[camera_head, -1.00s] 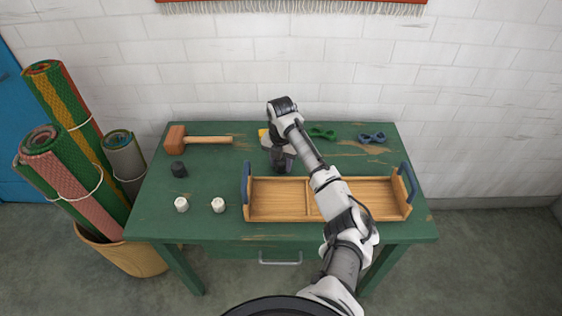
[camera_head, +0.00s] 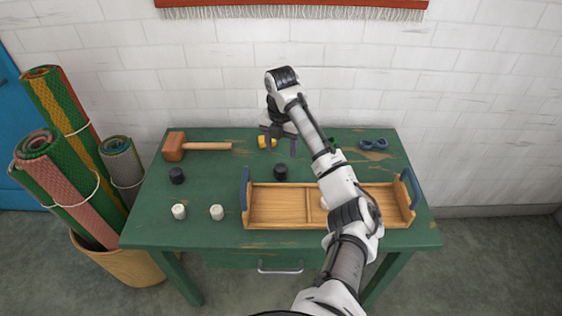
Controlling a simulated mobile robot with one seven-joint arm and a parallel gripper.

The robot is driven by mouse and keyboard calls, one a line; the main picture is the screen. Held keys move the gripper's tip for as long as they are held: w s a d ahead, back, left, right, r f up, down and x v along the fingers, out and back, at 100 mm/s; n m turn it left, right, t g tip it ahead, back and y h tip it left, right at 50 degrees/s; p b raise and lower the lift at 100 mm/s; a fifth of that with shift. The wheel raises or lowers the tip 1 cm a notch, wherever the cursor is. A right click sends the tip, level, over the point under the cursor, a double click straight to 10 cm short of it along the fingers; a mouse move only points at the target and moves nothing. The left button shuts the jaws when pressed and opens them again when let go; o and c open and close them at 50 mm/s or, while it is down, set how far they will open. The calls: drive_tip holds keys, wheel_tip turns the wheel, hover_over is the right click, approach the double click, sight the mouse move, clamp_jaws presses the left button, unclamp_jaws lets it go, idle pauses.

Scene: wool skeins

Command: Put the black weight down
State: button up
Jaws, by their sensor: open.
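A black weight (camera_head: 280,172) stands upright on the green table, just behind the back edge of the wooden tray (camera_head: 250,205). A second black weight (camera_head: 177,176) stands at the left of the table. My gripper (camera_head: 280,142) is open and empty above and slightly behind the first weight, apart from it. Its fingers point down with a clear gap between them.
Two white weights (camera_head: 179,212) (camera_head: 217,212) stand left of the tray. A mallet (camera_head: 175,147) lies at the back left. A yellow skein (camera_head: 264,142) and a blue skein (camera_head: 373,145) lie at the back; my arm mostly hides a green one.

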wheel_tip(320, 180, up, 2)
drive_tip(key=shift+r+p, duration=0.25)
drive_tip(key=shift+p, duration=0.05)
drive_tip(key=shift+a, duration=0.1)
